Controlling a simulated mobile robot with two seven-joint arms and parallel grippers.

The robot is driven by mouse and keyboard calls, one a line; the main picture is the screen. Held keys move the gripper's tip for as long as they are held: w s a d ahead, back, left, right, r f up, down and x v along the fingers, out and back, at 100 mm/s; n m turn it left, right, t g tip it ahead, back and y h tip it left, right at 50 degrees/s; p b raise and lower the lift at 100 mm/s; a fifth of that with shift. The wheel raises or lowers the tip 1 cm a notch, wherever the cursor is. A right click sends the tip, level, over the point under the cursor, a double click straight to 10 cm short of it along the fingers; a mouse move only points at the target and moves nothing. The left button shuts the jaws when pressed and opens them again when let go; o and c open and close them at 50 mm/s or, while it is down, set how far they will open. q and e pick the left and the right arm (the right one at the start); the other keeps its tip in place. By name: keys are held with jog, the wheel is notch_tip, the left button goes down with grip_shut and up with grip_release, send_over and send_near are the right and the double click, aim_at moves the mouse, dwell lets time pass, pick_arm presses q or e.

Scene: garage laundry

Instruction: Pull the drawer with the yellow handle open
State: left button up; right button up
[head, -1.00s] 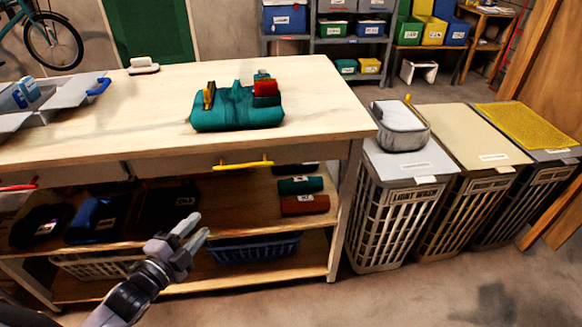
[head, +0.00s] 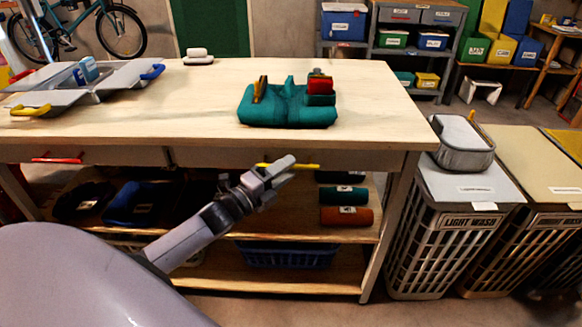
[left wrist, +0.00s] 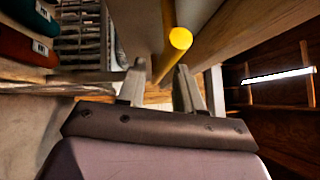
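The yellow handle (head: 312,166) is on the right drawer (head: 215,157) under the workbench top. That drawer looks closed, its front flush with the bench. My left gripper (head: 284,167) is at the handle and hides part of it in the head view. In the left wrist view, the gripper's two fingers (left wrist: 158,88) are apart. The yellow handle (left wrist: 168,45) shows just beyond and between the fingertips; I cannot tell whether they touch it. My right gripper is not in view.
A red handle (head: 57,160) marks the left drawer. The bench top (head: 200,105) carries a teal bag (head: 288,108) and an open grey box (head: 120,75). Below are shelves with rolled cloths (head: 345,216) and a blue basket (head: 285,254). Laundry hampers (head: 455,235) stand at right.

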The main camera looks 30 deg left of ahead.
pick_arm(q)
jog(key=shift+x, duration=0.95)
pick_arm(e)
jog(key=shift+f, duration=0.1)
pick_arm(q)
grip_shut()
